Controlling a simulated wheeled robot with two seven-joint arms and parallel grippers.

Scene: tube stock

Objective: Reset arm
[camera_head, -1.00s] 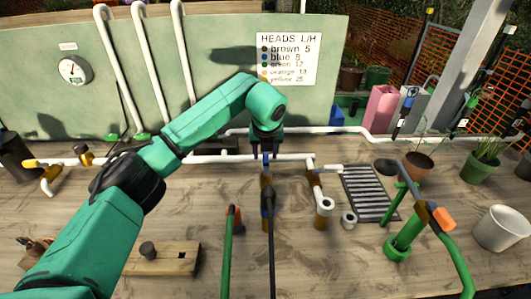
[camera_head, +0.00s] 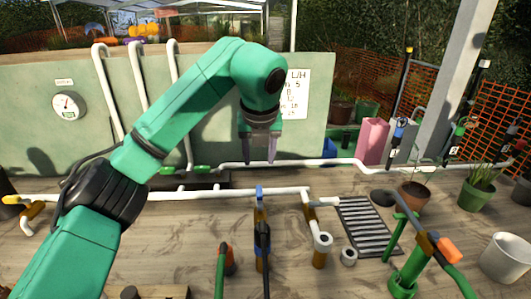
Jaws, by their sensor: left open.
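My left gripper (camera_head: 260,150) hangs at the end of the raised green arm in the head view. Its two fingers point down, apart and with nothing between them. It is above and behind the white pipe run (camera_head: 150,196) and in front of the green back panel, partly covering the sign (camera_head: 296,92). A blue-topped fitting (camera_head: 260,192) on the pipe stands below the gripper, clear of it. My right gripper does not show.
A white pipe fitting (camera_head: 322,243), a dark grate (camera_head: 368,226) and a green stand (camera_head: 405,280) are on the wooden table to the right. Potted plants (camera_head: 473,193) and a white pot (camera_head: 506,256) stand at the far right. A gauge (camera_head: 68,105) is on the panel.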

